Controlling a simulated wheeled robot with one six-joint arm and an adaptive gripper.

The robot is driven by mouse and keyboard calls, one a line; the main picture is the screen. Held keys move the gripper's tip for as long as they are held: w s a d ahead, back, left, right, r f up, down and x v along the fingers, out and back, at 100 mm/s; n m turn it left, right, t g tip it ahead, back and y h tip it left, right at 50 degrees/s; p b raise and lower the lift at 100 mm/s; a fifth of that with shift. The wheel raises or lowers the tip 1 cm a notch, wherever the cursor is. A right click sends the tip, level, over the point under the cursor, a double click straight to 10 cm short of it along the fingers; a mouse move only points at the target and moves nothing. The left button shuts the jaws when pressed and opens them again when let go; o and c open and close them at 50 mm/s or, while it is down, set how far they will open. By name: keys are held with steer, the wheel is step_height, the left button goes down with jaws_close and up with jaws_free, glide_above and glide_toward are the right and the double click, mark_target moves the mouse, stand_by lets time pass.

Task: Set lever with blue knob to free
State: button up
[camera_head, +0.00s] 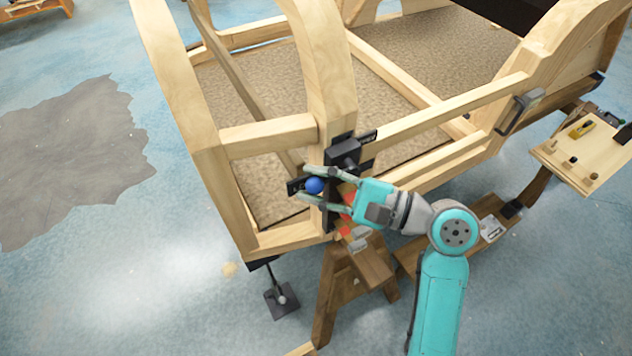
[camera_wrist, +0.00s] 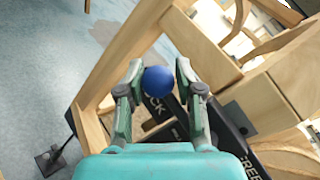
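The blue knob (camera_head: 315,185) is a round ball on a dark lever at the near post of the wooden frame. In the wrist view the blue knob (camera_wrist: 158,81) lies between the two fingers, beside a black plate (camera_wrist: 232,122) whose lettering reads partly "OCK" next to the knob and "FREE" at the lower right. The knob is at the "OCK" end. My gripper (camera_head: 304,183) is open, with one finger on each side of the knob. In the wrist view my gripper (camera_wrist: 159,70) shows narrow gaps at the knob; firm contact is not visible. The lever's pivot is partly hidden.
The wooden bodyframe (camera_head: 275,135) surrounds the lever, with a dark latch block (camera_head: 344,152) just above it. A wooden trestle (camera_head: 333,295) stands below. A second black handle (camera_head: 516,112) is on the right. A small tool table (camera_head: 590,165) stands far right. The floor at left is clear.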

steer(key=shift+f, duration=0.15)
jaws_close()
